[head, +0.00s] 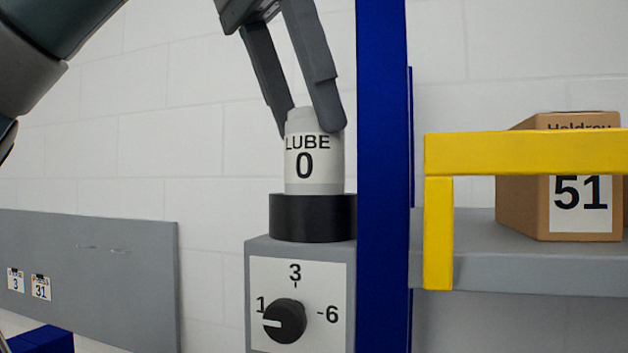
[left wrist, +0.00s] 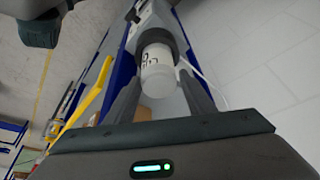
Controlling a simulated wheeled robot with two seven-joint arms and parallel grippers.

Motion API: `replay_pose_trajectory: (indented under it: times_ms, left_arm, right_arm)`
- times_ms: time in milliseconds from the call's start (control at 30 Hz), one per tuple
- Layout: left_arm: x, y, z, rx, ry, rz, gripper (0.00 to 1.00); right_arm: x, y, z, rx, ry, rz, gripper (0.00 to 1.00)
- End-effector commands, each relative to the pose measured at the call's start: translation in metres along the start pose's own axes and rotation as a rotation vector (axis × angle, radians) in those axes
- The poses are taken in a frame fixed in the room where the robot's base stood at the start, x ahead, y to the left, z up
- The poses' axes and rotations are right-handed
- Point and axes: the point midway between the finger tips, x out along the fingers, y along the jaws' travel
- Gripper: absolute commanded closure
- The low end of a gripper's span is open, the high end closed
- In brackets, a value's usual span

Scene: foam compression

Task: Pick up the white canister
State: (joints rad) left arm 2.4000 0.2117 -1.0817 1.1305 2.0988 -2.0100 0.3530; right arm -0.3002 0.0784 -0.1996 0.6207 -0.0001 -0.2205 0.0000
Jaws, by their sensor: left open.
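The white canister (head: 315,174), labelled "LUBE 0", stands upright in a black round holder (head: 312,218) on top of a grey box with a dial. It also shows in the left wrist view (left wrist: 157,74), between the two fingers. My left gripper (head: 312,130) comes down from above. Its fingers are open, with the tips around the top of the canister, one on each side. I cannot tell whether either finger touches it. My right gripper is in neither view.
A blue post (head: 382,180) stands close to the right of the canister. A yellow rail (head: 525,153) and a cardboard box (head: 525,205) marked 51 on a grey shelf (head: 470,268) are further right. A grey panel (head: 90,265) is at the lower left.

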Motion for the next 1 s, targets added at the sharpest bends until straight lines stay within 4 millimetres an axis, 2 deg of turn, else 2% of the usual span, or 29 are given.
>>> replay_pose_trajectory:
  times_ms: [333, 800, 1000]
  left_arm:
    - [0.004, 0.000, 0.001, 0.001, -0.001, 0.001, 0.51]
    - [0.048, 0.001, 0.004, 0.001, 0.000, 0.000, 0.51]
    - [0.052, 0.002, 0.004, 0.001, 0.001, 0.001, 0.51]
  right_arm:
    - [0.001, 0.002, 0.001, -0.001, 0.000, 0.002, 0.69]
    - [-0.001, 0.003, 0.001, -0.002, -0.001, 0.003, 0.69]
    - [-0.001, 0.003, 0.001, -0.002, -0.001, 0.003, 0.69]
